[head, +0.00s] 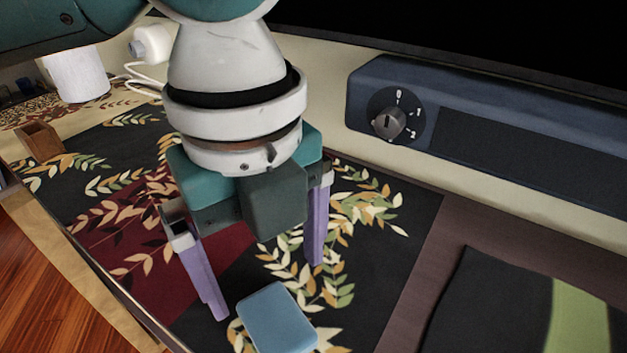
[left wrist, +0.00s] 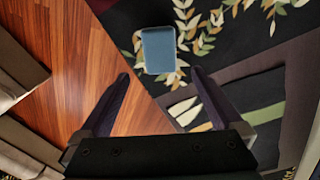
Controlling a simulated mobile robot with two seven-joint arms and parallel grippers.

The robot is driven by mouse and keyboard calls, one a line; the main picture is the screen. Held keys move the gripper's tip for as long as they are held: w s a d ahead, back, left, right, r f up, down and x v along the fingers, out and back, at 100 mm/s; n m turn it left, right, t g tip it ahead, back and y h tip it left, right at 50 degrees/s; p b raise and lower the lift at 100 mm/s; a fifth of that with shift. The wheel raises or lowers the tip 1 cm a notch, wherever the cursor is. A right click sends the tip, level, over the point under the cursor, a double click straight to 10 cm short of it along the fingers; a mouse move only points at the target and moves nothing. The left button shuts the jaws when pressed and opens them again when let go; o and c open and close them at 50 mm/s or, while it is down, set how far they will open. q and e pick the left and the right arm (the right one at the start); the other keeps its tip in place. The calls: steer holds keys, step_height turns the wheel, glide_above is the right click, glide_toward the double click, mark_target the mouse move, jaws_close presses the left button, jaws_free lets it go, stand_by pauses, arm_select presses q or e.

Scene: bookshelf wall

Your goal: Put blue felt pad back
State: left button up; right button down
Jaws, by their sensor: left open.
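The blue felt pad (head: 277,320) is a small light-blue block with rounded corners. It lies on the dark leaf-patterned cloth near the bottom of the head view. My left gripper (head: 268,290) points down above the cloth with its two purple fingers spread apart and nothing between them. The pad is just beyond the fingertips, toward the bottom of the head view. In the left wrist view the pad (left wrist: 158,50) shows ahead of the open left gripper (left wrist: 160,74), roughly centred between the fingers. My right gripper is not in view.
A dark blue panel with a knob (head: 388,122) stands at the back right. A dark mat with a green stripe (head: 578,315) lies at the lower right. A small brown wooden holder (head: 40,141) and a white cylinder (head: 77,76) stand at the left. The wooden floor lies beyond the surface's left edge.

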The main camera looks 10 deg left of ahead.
arm_select(q)
steer(key=s+d+n+t+h, duration=0.2)
steer(key=s+d+n+h, duration=0.35)
steer(key=n, duration=0.55)
steer(key=s+a+f+n+y, duration=0.1)
steer(key=s+a+n+y, duration=0.1)
steer(key=a+n, duration=0.4)
steer(key=s+a+f+n+t+y, duration=0.1)
steer(key=s+a+n+y, duration=0.2)
steer(key=a+n, duration=0.4)
steer(key=shift+s+a+f+n+t, duration=0.35)
steer(key=shift+s+a, duration=0.4)
steer(key=shift+a, duration=0.35)
steer(key=shift+p, duration=0.3)
